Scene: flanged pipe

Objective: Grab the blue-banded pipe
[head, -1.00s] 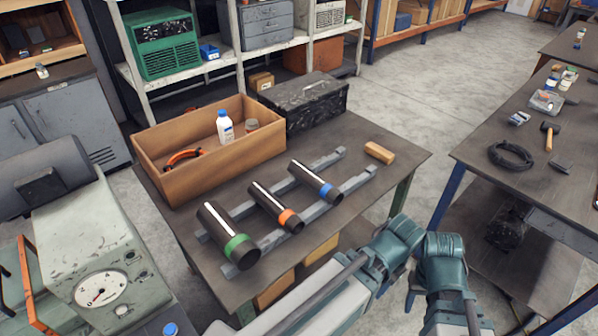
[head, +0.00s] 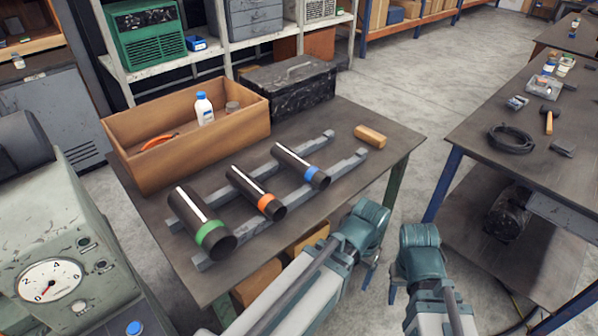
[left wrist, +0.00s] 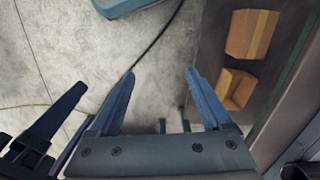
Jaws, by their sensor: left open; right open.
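The blue-banded pipe (head: 301,166) is a dark flanged tube with a blue ring near its front end. It lies across two grey rails on the table, rightmost of three pipes. My left gripper (left wrist: 160,74) shows in the left wrist view, open and empty, pointing down over bare floor beside the table. Dark finger-like parts at the left of the wrist view appear to be my right gripper (left wrist: 45,125), away from the pipes.
An orange-banded pipe (head: 256,193) and a green-banded pipe (head: 203,224) lie left of it on the rails (head: 352,158). A wooden block (head: 370,136) lies to the right. Another workbench (head: 480,165) is right.

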